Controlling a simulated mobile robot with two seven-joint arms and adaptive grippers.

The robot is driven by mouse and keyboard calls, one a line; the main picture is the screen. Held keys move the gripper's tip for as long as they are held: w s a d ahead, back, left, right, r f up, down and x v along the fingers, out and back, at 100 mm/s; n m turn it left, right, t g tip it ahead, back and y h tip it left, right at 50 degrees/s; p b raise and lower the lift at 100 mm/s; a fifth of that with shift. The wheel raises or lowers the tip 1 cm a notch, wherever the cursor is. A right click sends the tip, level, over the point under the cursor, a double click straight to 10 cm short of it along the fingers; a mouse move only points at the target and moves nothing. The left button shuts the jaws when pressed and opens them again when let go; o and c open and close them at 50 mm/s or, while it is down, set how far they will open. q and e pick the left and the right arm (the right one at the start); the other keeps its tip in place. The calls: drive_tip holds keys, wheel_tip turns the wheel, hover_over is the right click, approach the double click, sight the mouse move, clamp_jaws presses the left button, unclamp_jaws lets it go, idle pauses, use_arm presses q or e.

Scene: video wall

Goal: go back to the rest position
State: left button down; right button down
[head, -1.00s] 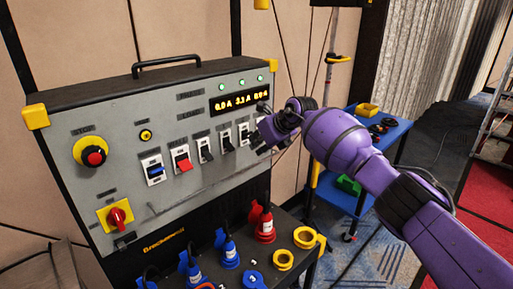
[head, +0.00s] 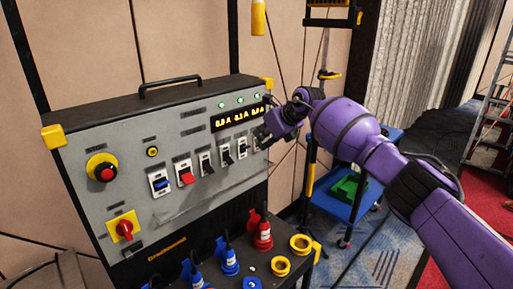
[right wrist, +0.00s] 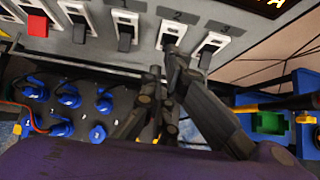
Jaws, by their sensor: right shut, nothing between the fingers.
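My right gripper (head: 264,136) is shut and empty. In the head view it is at the right end of the grey power panel (head: 105,182), overlapping the last switch in the row. In the right wrist view the closed fingertips (right wrist: 165,68) are just below the black switches (right wrist: 172,32) numbered 2 and 3. I cannot tell whether they touch the panel. The panel has a blue switch (head: 161,183), a red switch (head: 187,177) and several black ones. My left gripper is not in view.
Blue and red plugs (head: 262,235) and yellow rings (head: 301,244) are on the shelf below the panel. A blue cart (head: 335,205) with a green bin (head: 349,186) stands behind my right arm. A ladder (head: 492,125) stands at far right. Carpet shows right of the cart.

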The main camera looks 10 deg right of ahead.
drive_tip(key=shift+s+d+r, duration=0.2)
drive_tip(key=shift+r, duration=0.05)
